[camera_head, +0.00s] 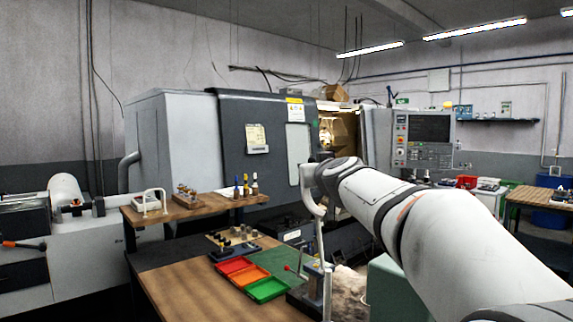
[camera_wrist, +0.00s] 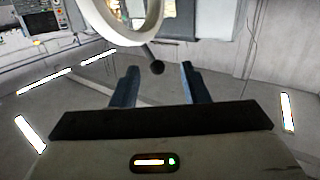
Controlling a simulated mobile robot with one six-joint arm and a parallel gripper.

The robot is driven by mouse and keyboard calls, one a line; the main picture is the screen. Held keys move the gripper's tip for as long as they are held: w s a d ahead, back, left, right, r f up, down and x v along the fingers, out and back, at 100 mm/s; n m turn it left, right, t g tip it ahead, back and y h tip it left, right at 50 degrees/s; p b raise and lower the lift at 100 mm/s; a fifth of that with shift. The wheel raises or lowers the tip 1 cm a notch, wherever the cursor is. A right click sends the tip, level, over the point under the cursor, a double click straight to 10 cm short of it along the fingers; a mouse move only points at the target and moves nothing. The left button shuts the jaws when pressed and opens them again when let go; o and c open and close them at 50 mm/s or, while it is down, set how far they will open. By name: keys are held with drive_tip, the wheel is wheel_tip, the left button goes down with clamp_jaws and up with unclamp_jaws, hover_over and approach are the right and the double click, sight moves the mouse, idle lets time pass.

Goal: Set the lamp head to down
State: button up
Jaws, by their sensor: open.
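The lamp head, a pale ring (camera_wrist: 158,22), fills the top middle of the wrist view and is cut off by the frame edge. A dark round-ended knob (camera_wrist: 156,66) sticks out from its rim. My gripper (camera_wrist: 158,80) is open, with one dark finger on each side of the knob's line. The knob shows in the gap between the fingertips; I cannot tell how deep it is, and no contact is visible. In the head view a thin white upright (camera_head: 323,240), apparently the lamp's stand, rises from the bench to my wrist. My gripper and the lamp head are not clear there.
The wooden bench (camera_head: 190,290) holds red, orange and green trays (camera_head: 265,289). A raised shelf (camera_head: 190,208) carries several small tools. The lathe (camera_head: 250,130) stands behind with its control panel (camera_head: 425,135). A grey-green block (camera_head: 382,285) sits under my arm.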

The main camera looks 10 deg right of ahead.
sight(310, 161)
drive_tip(key=w, duration=0.3)
drive_tip(key=w+p, duration=0.1)
drive_tip(key=w, duration=0.1)
drive_tip(key=w+r, duration=0.1)
drive_tip(key=w, duration=0.2)
drive_tip(key=shift+w+d+r, duration=0.1)
drive_tip(key=shift+w+d, duration=0.05)
drive_tip(key=shift+w, duration=0.15)
clamp_jaws()
